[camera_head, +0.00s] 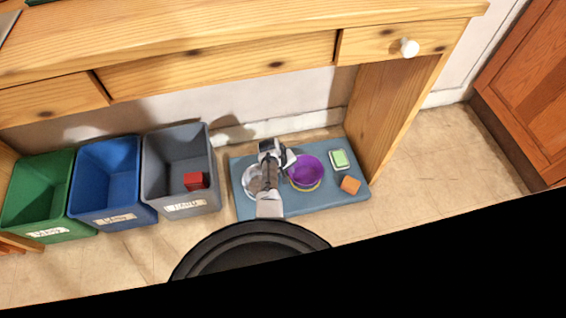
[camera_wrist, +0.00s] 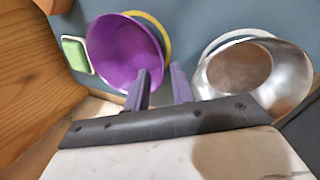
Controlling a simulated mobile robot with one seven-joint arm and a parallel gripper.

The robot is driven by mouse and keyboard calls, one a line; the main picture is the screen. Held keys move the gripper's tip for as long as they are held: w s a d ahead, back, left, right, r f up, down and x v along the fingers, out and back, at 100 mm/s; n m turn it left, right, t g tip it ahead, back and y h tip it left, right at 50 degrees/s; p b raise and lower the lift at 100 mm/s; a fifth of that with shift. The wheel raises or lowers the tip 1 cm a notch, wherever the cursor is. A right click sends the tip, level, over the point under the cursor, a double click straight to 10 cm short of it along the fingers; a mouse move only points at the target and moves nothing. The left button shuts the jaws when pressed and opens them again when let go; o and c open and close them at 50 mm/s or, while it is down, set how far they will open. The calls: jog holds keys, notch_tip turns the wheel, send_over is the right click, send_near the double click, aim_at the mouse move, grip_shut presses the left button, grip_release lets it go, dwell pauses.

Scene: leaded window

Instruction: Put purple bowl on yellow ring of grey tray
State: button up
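The purple bowl (camera_head: 306,169) sits upright on the blue-grey tray (camera_head: 300,206), over the yellow ring (camera_head: 309,188). Part of the ring shows past the bowl's edge, and the rest is hidden under it. In the wrist view the purple bowl (camera_wrist: 120,48) is at upper left, with the yellow ring (camera_wrist: 163,32) showing along its upper right side. My gripper (camera_wrist: 161,78) is open at the bowl's near right rim. One finger overlaps the bowl's inside and the other is outside it. I cannot tell whether either touches. In the head view my gripper (camera_head: 284,158) is left of the bowl.
A metal bowl (camera_wrist: 250,75) stands on a white ring (camera_wrist: 240,33) beside my gripper. A green block (camera_head: 339,159) and an orange block (camera_head: 350,184) lie right of the purple bowl. Green, blue and grey bins (camera_head: 180,160) stand left. A wooden desk panel (camera_head: 385,115) rises behind the tray's right end.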

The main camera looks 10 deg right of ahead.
jog(key=p+v, duration=0.2)
jog(key=v, duration=0.6)
